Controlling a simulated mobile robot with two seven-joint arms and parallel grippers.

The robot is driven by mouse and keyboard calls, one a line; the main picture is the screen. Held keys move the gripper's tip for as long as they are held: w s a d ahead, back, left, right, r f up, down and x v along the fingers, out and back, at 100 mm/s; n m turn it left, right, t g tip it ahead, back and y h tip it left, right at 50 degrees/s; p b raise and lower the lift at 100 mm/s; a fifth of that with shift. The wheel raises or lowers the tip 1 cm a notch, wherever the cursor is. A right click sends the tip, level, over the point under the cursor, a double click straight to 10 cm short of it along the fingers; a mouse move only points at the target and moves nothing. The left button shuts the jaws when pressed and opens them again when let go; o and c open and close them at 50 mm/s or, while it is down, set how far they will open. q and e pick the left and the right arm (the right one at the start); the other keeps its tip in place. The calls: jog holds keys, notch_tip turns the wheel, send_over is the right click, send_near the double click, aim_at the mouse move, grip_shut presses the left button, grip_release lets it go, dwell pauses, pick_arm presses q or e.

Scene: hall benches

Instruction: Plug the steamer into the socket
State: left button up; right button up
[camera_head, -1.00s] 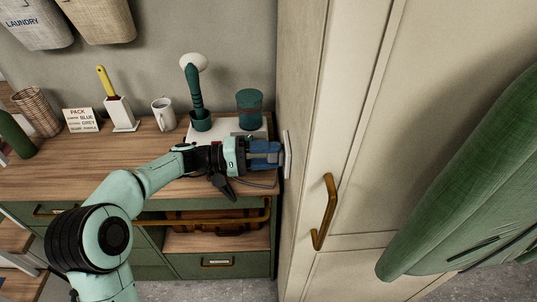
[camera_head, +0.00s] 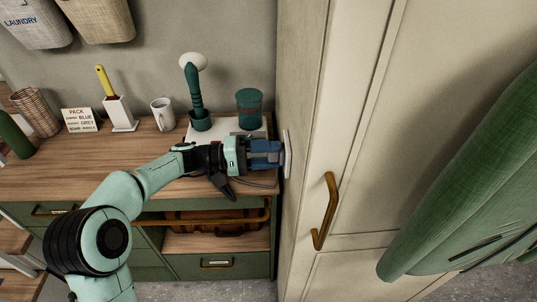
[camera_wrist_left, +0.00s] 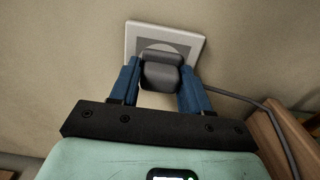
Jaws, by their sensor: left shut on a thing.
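My left gripper (camera_head: 270,153) is at the right end of the bench top, its fingers pointing at the cabinet's side panel. In the left wrist view its blue fingers (camera_wrist_left: 158,84) are shut on a dark grey plug (camera_wrist_left: 162,74). The plug is in front of the white wall socket (camera_wrist_left: 190,42), overlapping its face; I cannot tell whether it is fully seated. The socket shows edge-on in the head view (camera_head: 287,154). A grey cord (camera_wrist_left: 235,98) runs from the plug to the right. The green steamer (camera_head: 194,88) with a white head stands in a dark green holder (camera_head: 201,120). My right gripper is not in view.
A green canister (camera_head: 249,109) stands on the bench (camera_head: 85,170) behind my left gripper. A white mug (camera_head: 163,113), a brush in a white holder (camera_head: 120,113), a sign (camera_head: 80,120) and a wicker basket (camera_head: 37,111) stand farther left. A tall cabinet (camera_head: 350,120) closes off the right.

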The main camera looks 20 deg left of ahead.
pick_arm(q)
jog(key=shift+d+r+b, duration=0.1)
jog(key=shift+d+b, duration=0.2)
jog(key=shift+d, duration=0.15)
jog(key=shift+c, duration=0.4)
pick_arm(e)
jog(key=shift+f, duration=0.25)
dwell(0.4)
pick_arm(q)
jog(key=shift+c, duration=0.6)
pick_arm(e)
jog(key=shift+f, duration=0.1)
pick_arm(q)
jog(key=shift+w+d, duration=0.1)
jog(key=shift+c, duration=0.4)
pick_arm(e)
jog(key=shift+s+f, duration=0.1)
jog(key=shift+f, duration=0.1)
pick_arm(q)
jog(key=shift+d, duration=0.1)
jog(key=shift+a+b, duration=0.45)
jog(key=shift+a, duration=0.15)
jog(key=shift+s+a, duration=0.25)
jog(key=shift+a, duration=0.05)
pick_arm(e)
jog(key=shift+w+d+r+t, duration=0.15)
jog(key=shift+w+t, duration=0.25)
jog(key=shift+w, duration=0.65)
